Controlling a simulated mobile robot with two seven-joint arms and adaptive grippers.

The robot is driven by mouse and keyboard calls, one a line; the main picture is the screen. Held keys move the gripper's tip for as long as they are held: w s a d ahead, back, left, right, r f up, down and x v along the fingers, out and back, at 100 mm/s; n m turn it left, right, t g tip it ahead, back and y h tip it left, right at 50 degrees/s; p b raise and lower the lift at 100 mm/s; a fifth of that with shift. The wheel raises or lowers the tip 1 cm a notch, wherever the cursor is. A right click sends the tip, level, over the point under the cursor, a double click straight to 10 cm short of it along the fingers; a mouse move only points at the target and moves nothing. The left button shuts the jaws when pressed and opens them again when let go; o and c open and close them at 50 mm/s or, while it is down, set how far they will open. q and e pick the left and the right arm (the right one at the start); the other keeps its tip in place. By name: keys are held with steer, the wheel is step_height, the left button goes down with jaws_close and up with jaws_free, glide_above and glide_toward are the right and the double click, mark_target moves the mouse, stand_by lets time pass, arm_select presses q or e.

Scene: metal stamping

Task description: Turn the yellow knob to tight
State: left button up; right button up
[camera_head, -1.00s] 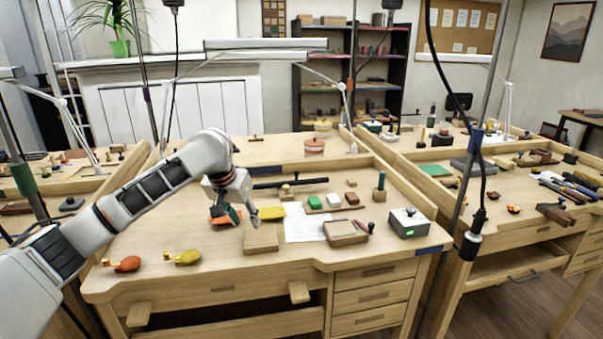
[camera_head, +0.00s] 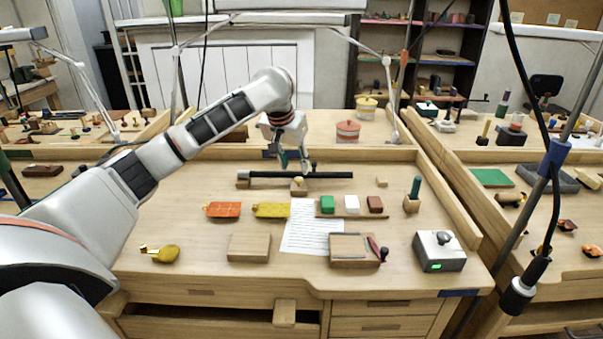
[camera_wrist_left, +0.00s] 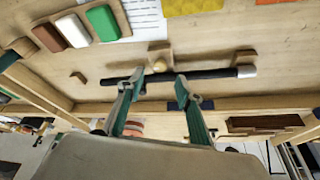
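The yellow knob (camera_head: 298,181) is a small round ball on a wooden block at the middle of a long black bar (camera_head: 331,174) near the back of the workbench. My left gripper (camera_head: 293,164) is open and empty, just above and behind the bar. In the left wrist view the knob (camera_wrist_left: 159,66) lies just beyond the gap between my left fingertips (camera_wrist_left: 160,80), and the fingers appear apart from it. I cannot read a tight or loose mark on the knob. My right gripper is not in view.
Orange (camera_head: 222,209) and yellow (camera_head: 272,210) pieces, a paper sheet (camera_head: 312,228) and a colored block rack (camera_head: 350,215) lie in front of the bar. A grey box (camera_head: 439,251) stands front right.

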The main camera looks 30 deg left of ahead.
mark_target(299, 179)
arm_select(q)
steer(key=shift+x, duration=2.8)
jaws_close()
